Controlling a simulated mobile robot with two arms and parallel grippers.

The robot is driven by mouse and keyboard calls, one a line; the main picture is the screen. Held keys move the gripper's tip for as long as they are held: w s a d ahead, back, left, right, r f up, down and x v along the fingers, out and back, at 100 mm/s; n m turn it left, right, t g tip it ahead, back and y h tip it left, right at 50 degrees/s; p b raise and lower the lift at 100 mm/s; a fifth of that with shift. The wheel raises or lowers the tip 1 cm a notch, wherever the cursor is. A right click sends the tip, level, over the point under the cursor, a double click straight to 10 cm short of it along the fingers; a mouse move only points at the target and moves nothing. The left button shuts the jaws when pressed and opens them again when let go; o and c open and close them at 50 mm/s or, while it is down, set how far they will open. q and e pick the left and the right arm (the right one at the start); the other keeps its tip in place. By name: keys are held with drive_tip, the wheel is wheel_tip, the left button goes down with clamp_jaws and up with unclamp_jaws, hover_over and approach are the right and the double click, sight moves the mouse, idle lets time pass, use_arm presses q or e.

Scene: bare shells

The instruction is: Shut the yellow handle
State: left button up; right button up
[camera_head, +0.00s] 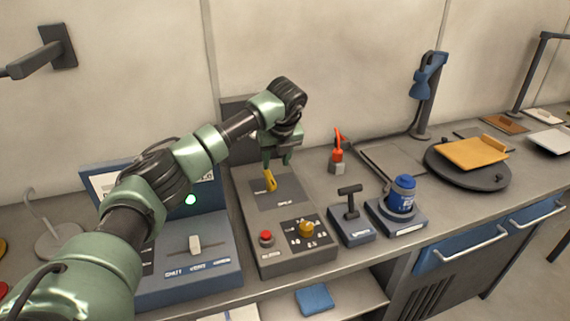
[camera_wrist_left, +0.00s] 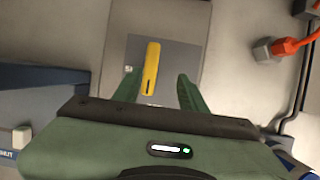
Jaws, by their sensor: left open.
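The yellow handle (camera_head: 270,181) stands on the dark plate of a grey control box (camera_head: 252,225), towards its back. In the left wrist view the handle (camera_wrist_left: 151,68) is a narrow yellow bar on the dark panel, lying in line with the gap between my fingers. My left gripper (camera_head: 277,160) is just above and behind the handle, pointing down. Its two green fingers (camera_wrist_left: 157,90) are spread apart with nothing between the tips that I can see gripped. Whether a finger touches the handle cannot be told. My right gripper is in neither view.
The box also has a red button (camera_head: 266,238) and a yellow knob (camera_head: 306,229). A blue console (camera_head: 195,262) stands left. A red lever (camera_head: 338,147), a black T-handle (camera_head: 350,200) and a blue canister (camera_head: 402,196) stand right. A wall is behind.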

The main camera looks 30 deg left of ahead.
sight(269, 176)
use_arm(q)
drive_tip(key=shift+a+f, duration=0.1)
drive_tip(key=shift+a, duration=0.3)
drive_tip(key=shift+s+f+p, duration=0.55)
drive_tip(key=shift+s+p, duration=0.05)
drive_tip(key=shift+s, duration=0.15)
drive_tip(key=shift+a+f, duration=0.25)
drive_tip(key=shift+f, duration=0.3)
drive_tip(key=shift+a+f, duration=0.2)
drive_tip(key=shift+f, duration=0.35)
drive_tip(key=shift+w+a+f+p, duration=0.2)
drive_tip(key=shift+w+f, duration=0.15)
drive_tip(key=shift+f, duration=0.2)
drive_tip(key=shift+w+a+f+p, duration=0.1)
drive_tip(key=shift+w+f+p, duration=0.1)
drive_tip(key=shift+w+f, duration=0.25)
drive_tip(key=shift+f, duration=0.1)
drive_tip(key=shift+s, duration=0.15)
clamp_jaws()
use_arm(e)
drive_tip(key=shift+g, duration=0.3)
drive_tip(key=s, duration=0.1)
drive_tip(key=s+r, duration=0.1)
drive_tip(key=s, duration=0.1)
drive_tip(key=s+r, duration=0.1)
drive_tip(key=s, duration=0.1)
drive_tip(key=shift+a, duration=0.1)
